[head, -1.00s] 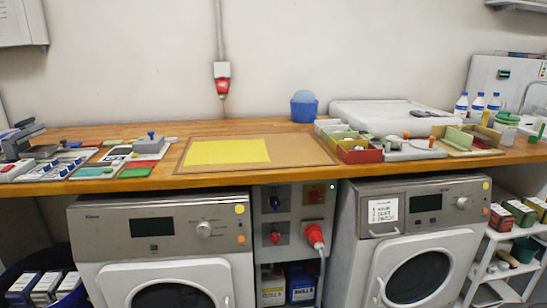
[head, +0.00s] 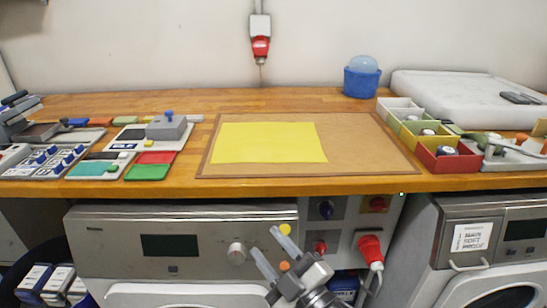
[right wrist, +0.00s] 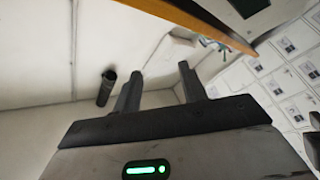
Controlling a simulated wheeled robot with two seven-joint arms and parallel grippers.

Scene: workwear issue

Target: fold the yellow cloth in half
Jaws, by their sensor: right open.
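The yellow cloth (head: 268,143) lies flat and spread out on a brown mat (head: 370,150) with a darker border on the wooden worktop. It covers the left and middle part of the mat. My right gripper (head: 266,247) shows at the bottom of the head view, in front of the machines and below the worktop edge, apart from the cloth. Its two fingers are apart with nothing between them. The fingers also show in the right wrist view (right wrist: 160,85), empty. The cloth is not in the right wrist view. My left gripper is not in view.
Left of the mat are red and green tiles (head: 150,166) and a grey block with a blue knob (head: 168,127). Right of it are small open boxes (head: 447,155). A blue tub (head: 361,80) stands behind. The worktop's front edge (head: 230,188) lies above my right gripper.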

